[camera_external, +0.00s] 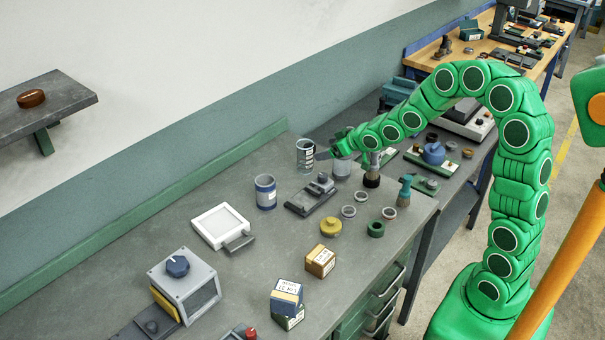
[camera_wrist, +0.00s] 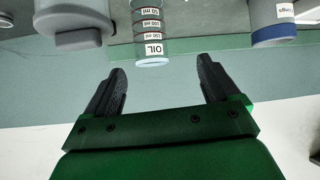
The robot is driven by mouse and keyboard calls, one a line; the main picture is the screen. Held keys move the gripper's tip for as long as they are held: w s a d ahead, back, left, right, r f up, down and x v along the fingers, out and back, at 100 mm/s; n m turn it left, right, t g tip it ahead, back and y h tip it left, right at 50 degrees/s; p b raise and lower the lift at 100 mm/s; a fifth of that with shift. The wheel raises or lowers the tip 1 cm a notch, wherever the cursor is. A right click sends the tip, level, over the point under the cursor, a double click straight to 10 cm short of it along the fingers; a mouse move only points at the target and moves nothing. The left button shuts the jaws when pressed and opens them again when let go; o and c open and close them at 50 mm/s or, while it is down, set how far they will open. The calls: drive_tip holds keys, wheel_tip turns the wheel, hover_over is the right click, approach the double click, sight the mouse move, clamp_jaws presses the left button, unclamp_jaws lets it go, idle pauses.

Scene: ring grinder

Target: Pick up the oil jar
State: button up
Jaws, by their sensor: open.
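The oil jar (camera_external: 305,157) is a clear glass cylinder with dark bands, standing upright near the back of the grey workbench. In the wrist view the oil jar (camera_wrist: 151,22) appears inverted, with an "OIL" label and volume marks, cut off by the top edge. My gripper (camera_external: 326,153) is just right of the jar in the external view. In the wrist view my gripper (camera_wrist: 160,68) has its two dark fingers spread wide with nothing between them. The jar lies ahead of the fingertips, roughly between their lines. I cannot tell the exact gap.
A grey container (camera_external: 342,168) stands close right of the jar, beneath my gripper. A dark fixture (camera_external: 312,195) and several small rings lie in front. The bench (camera_external: 150,225) is bare at the back left.

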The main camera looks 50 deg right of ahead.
sight(299, 145)
drive_tip(key=shift+w+d+f+t+y, duration=0.1)
drive_tip(key=shift+w+f+t+y, duration=0.25)
drive_tip(key=shift+w, duration=1)
drive_tip(key=shift+w+d+f+t+y, duration=0.2)
drive_tip(key=shift+w+t, duration=0.3)
drive_tip(key=shift+w, duration=0.8)
drive_tip(key=shift+w+d+f+t+y, duration=0.1)
drive_tip(key=shift+w+f+t, duration=0.3)
drive_tip(key=shift+w, duration=0.95)
drive_tip(key=shift+d+f+x, duration=0.15)
drive_tip(key=shift+x, duration=1.15)
drive_tip(key=shift+d+f+x, duration=0.1)
drive_tip(key=shift+f+x, duration=0.05)
drive_tip(key=shift+x, duration=1.15)
drive_tip(key=shift+s, duration=0.1)
drive_tip(key=c, duration=1.4)
